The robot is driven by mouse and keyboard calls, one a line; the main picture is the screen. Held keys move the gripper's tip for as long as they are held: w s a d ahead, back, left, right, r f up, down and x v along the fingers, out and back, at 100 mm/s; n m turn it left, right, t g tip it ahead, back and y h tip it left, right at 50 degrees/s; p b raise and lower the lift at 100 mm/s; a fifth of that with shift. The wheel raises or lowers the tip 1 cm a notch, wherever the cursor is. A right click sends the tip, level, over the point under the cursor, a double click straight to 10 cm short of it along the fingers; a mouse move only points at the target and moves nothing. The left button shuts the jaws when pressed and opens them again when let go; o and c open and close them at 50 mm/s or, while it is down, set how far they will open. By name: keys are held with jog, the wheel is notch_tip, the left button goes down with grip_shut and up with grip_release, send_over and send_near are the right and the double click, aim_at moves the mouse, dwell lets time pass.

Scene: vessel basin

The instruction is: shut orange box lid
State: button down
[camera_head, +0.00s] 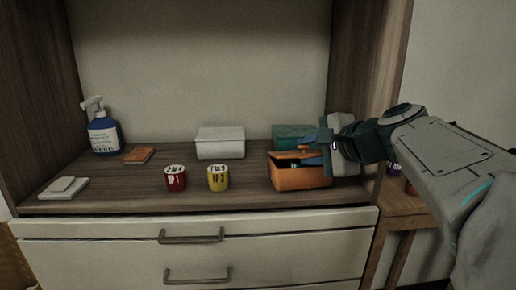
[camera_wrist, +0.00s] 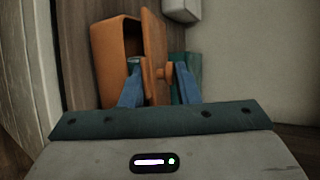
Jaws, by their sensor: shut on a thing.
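The orange box (camera_head: 300,179) stands at the right end of the wooden shelf. My gripper (camera_head: 315,150) reaches in from the right at the lid. In the wrist view my gripper (camera_wrist: 160,78) has one blue finger on the lid's inner side and the other on the knob side, shut on the lid. The box's inside is mostly dark.
A teal box (camera_head: 290,132) stands behind the orange box, with a grey box (camera_head: 220,143) to its left. A red can (camera_head: 175,178) and a yellow can (camera_head: 218,178) stand left of the orange box. A spray bottle (camera_head: 103,132) stands far left. The cabinet's right wall is close to my arm.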

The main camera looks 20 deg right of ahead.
jog(key=shift+f, duration=0.5)
jog(key=c, duration=1.4)
grip_release()
jog(key=shift+o, duration=0.2)
jog(key=shift+r, duration=0.25)
